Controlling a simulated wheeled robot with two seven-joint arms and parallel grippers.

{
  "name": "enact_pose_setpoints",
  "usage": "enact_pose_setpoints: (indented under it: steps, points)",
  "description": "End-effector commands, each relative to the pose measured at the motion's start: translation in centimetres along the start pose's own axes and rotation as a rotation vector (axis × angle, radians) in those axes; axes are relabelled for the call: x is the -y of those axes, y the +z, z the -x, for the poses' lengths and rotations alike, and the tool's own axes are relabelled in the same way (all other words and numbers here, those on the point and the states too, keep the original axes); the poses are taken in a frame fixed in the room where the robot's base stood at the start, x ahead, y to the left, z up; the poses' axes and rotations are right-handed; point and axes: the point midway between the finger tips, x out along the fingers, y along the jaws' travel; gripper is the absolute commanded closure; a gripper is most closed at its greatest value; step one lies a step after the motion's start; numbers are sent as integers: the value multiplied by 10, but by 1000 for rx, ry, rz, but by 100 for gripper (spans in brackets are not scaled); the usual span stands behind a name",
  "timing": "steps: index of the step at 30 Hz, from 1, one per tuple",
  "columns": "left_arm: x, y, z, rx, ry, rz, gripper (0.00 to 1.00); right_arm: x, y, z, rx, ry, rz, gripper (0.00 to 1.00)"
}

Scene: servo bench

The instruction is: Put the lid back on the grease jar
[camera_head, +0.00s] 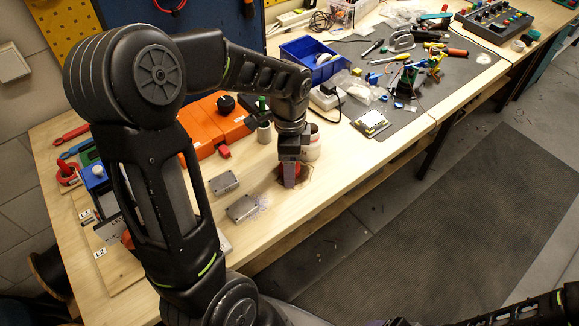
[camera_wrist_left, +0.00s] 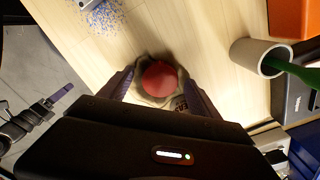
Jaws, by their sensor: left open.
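The round red lid (camera_wrist_left: 158,78) shows in the left wrist view, with a dark, ragged patch around it on the wooden bench. In the head view, a bit of red shows beside the fingers of my left gripper (camera_head: 290,174). That gripper points down and is open, its fingers (camera_wrist_left: 155,92) on either side of the lid; I cannot tell whether they touch it. A pale jar (camera_head: 312,148) stands just behind the gripper in the head view, mostly hidden; part of its printed side shows by a finger in the wrist view. My right gripper (camera_wrist_left: 58,96) shows small at the wrist view's left edge.
Two grey metal blocks (camera_head: 243,208) lie left of the gripper, with blue-white specks beside one. A grey cup (camera_head: 264,132) with a green handle stands behind, near orange cases (camera_head: 202,128). A blue bin (camera_head: 313,60) is farther back.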

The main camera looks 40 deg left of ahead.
Motion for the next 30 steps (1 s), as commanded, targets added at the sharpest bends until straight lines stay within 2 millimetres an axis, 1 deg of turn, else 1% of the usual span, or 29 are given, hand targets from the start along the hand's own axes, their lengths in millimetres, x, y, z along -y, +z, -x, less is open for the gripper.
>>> enact_pose_setpoints:
  steps: [3, 26, 30]
  points:
    - [0, 0, 0, 0, 0, 0, 28, 0, 0, 0, 0, 0, 0, 32]
    - [0, 0, 0, 0, 0, 0, 90, 0, 0, 0, 0, 0, 0, 32]
    - [0, 0, 0, 0, 0, 0, 91, 0, 0, 0, 0, 0, 0, 32]
